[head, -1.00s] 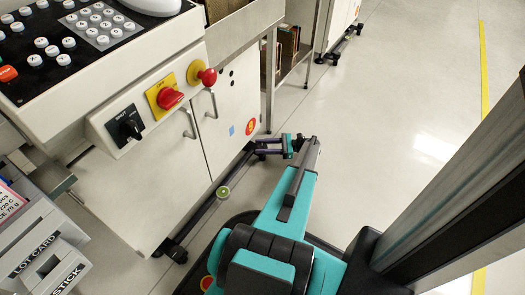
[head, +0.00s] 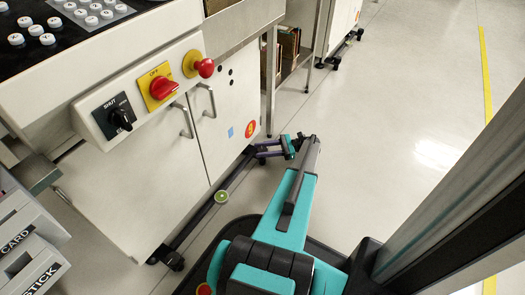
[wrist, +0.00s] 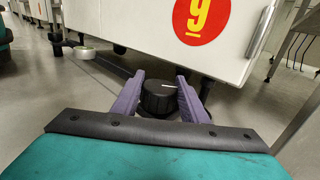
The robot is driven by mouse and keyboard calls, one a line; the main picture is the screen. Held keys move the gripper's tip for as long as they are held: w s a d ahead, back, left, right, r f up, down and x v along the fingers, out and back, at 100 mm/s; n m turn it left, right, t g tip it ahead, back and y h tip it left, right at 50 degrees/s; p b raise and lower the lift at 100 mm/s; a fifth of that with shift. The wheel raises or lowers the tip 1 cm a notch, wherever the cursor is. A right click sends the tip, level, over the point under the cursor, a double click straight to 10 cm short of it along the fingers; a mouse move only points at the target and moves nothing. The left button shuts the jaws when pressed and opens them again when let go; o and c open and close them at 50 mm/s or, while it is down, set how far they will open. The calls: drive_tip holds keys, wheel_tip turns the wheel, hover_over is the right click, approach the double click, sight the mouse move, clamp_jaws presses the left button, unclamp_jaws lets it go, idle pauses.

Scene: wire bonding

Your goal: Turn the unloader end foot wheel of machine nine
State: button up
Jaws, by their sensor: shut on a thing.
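The black foot wheel (wrist: 159,97), with a white mark on its top, sits low under the edge of the white cabinet in the wrist view. My gripper (wrist: 160,92) has its two purple fingers on either side of the wheel and is shut on it. A red disc with a yellow 9 (wrist: 199,20) is on the cabinet face above. In the head view my gripper (head: 258,149) is at floor level by the cabinet's far corner, below the red disc (head: 250,129). The wheel cannot be made out clearly there.
The white cabinet (head: 175,160) has a red knob (head: 163,88) and a red button (head: 205,68) on its panel. A small green-topped disc (head: 221,197) is on the dark base rail. Another machine (head: 340,25) stands beyond. The floor to the right is clear.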

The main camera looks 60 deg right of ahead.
drive_tip(key=o, duration=1)
drive_tip(key=shift+o, duration=0.2)
drive_tip(key=shift+d, duration=0.1)
